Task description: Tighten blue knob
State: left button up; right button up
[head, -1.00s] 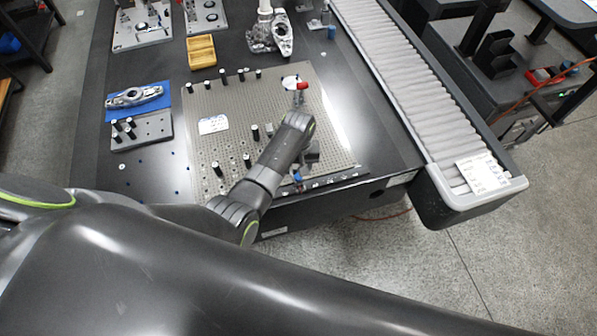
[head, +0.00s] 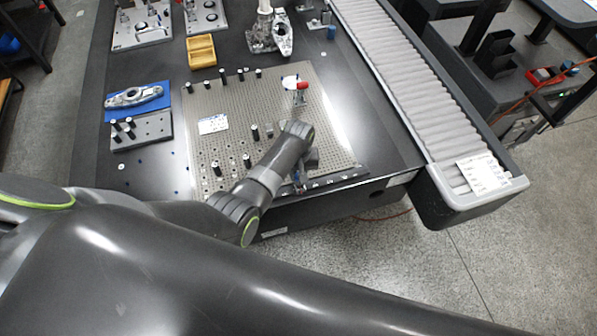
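The perforated fixture plate (head: 230,100) lies on the dark table. The blue knob (head: 297,177) is at the plate's front edge, and only a small bit of it shows beside my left gripper. My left arm reaches in from the left and bends over the plate. My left gripper (head: 301,179) points down at the knob. Its fingers are small and partly hidden by my wrist, so I cannot tell whether they are open, shut, or touching the knob. My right gripper is not in view.
A red-handled clamp (head: 301,87) stands behind my wrist on the plate. Several black pins stand on the plate, and a white label (head: 212,124) lies there. A roller conveyor (head: 410,85) runs along the right. A blue mat (head: 160,101) with a metal part is left.

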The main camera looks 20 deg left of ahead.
pick_arm(q)
grip_shut()
jog(key=shift+r+m+p, duration=0.15)
jog(key=shift+m+p, duration=0.55)
jog(key=shift+m, duration=0.5)
jog(key=shift+m+p, duration=0.35)
jog(key=shift+m, duration=0.85)
jog(key=o, duration=0.9)
grip_release()
jog(key=shift+c, duration=0.2)
jog(key=shift+r, duration=0.25)
notch_tip(320, 180, up, 17)
jog(key=shift+f, duration=0.15)
